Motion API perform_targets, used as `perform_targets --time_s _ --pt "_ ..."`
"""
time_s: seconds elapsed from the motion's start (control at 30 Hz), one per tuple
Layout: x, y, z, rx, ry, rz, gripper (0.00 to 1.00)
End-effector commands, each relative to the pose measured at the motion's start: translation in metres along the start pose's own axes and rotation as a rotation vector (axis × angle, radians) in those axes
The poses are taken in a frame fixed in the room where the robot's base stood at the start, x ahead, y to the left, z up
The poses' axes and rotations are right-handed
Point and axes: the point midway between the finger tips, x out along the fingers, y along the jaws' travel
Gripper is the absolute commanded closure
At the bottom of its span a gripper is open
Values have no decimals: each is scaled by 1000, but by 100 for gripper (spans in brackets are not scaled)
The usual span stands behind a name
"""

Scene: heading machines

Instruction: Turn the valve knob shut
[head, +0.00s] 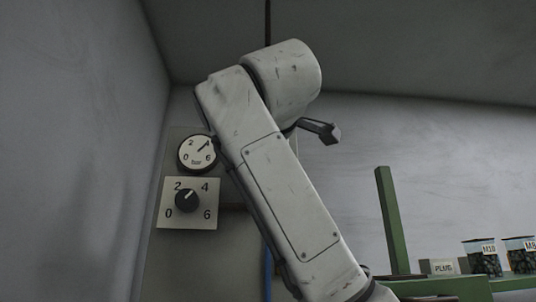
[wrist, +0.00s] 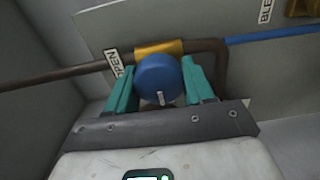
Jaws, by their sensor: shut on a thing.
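In the wrist view, the blue round valve knob (wrist: 158,80) sits on a brass valve body (wrist: 160,47) on a brown pipe. A white mark shows at the knob's lower edge. In the head view, my arm covers the middle, and the valve knob and my gripper are hidden.
A gauge (head: 197,153) and a dial plate (head: 165,222) numbered 0 to 6 hang on the panel. A second brass fitting (wrist: 303,8) is near a label starting BLE. A green bench (head: 440,287) bears jars (head: 483,262) and a PLUG box (head: 440,268) at right.

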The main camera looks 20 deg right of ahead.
Motion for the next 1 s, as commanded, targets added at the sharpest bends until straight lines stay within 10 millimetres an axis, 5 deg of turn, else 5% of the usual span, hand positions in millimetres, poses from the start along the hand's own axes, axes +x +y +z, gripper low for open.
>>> perform_targets --time_s 0.57,0.6,0.8,1.0 --pt "0 -2 -2 -33 2 -3 78" --pt "0 -2 -2 -33 2 -3 45" --pt "0 -1 -1 -31 1 -2 26" --pt "0 -1 -1 -31 1 -1 26"
